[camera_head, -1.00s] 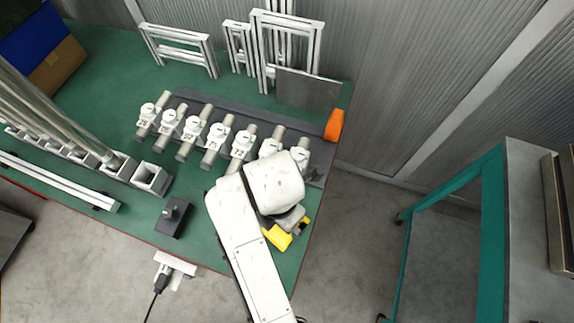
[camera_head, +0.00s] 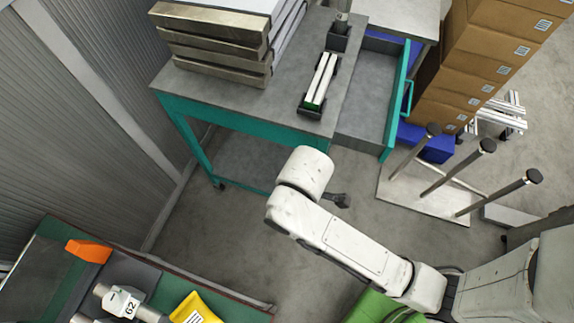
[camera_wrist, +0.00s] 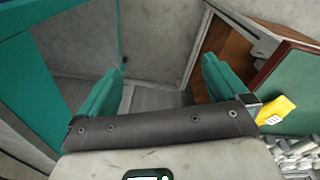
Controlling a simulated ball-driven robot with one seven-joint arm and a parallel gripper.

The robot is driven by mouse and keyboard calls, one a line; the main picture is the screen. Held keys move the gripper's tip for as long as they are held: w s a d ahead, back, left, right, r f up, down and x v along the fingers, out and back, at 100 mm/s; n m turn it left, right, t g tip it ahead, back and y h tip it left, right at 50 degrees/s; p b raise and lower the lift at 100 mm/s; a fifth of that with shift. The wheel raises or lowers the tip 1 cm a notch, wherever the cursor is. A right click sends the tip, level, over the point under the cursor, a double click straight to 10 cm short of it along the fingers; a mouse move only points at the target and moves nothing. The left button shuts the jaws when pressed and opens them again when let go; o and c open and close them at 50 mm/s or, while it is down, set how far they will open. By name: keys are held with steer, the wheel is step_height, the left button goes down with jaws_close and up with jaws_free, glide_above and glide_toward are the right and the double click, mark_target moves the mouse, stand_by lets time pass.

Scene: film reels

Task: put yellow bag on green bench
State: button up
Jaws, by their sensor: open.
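The yellow bag (camera_head: 195,308), with a white label, lies near the edge of the dark green tabletop (camera_head: 250,303) at bottom left of the head view. It also shows at right in the wrist view (camera_wrist: 275,112). My gripper (camera_wrist: 163,85) is open and empty, its two teal fingers apart over bare floor. In the head view its dark end (camera_head: 338,200) is right of the bag and apart from it. A bright green surface (camera_head: 372,306) is partly visible at the bottom; I cannot tell whether it is the green bench.
A teal-framed table (camera_head: 180,106) with a grey top carries stacked metal cases (camera_head: 210,45); its drawer (camera_head: 362,128) is open. A base with upright rods (camera_head: 425,190) and cardboard boxes (camera_head: 480,70) stand right. An orange object (camera_head: 88,251) lies beyond the bag. Floor between the tables is clear.

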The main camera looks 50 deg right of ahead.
steer(key=s+d+m, duration=0.6)
steer(key=d+m, duration=0.2)
steer(key=m, duration=0.1)
steer(key=shift+r, duration=0.45)
steer(key=shift+s+a, duration=0.1)
